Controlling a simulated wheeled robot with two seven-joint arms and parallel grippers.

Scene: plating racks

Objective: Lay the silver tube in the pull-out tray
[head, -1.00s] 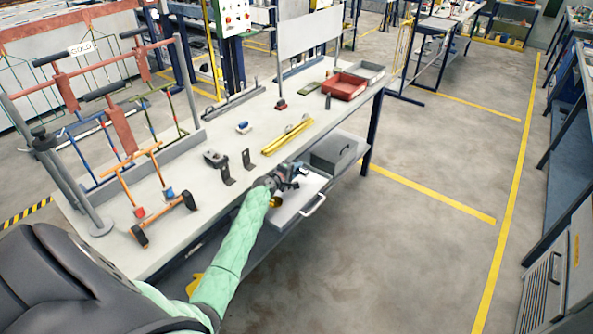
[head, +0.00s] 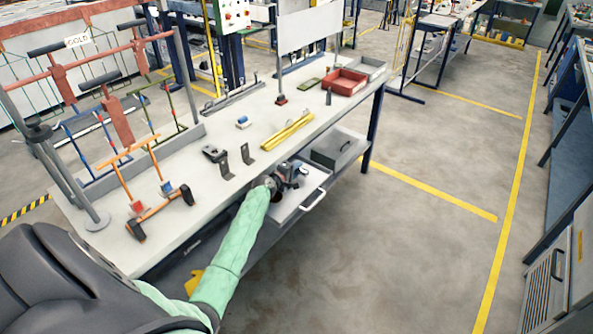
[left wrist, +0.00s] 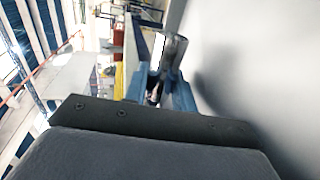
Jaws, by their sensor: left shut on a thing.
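The pull-out tray (head: 313,184) is a light grey drawer with a bar handle, slid out under the workbench's front edge. My left gripper (head: 290,173) is over the tray at its bench side. In the left wrist view my left gripper (left wrist: 165,88) has its blue fingers shut on the silver tube (left wrist: 174,50), a short shiny cylinder that sticks out past the fingers. The tray's pale surface appears to fill the right of that view. In the head view the tube is too small to make out clearly. My right gripper is not in view.
The workbench (head: 225,130) carries a yellow bar (head: 288,132), black brackets (head: 248,154), a red bin (head: 345,82) and a rack with hanging orange frames (head: 120,120). A grey box (head: 336,148) stands on the shelf beside the tray.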

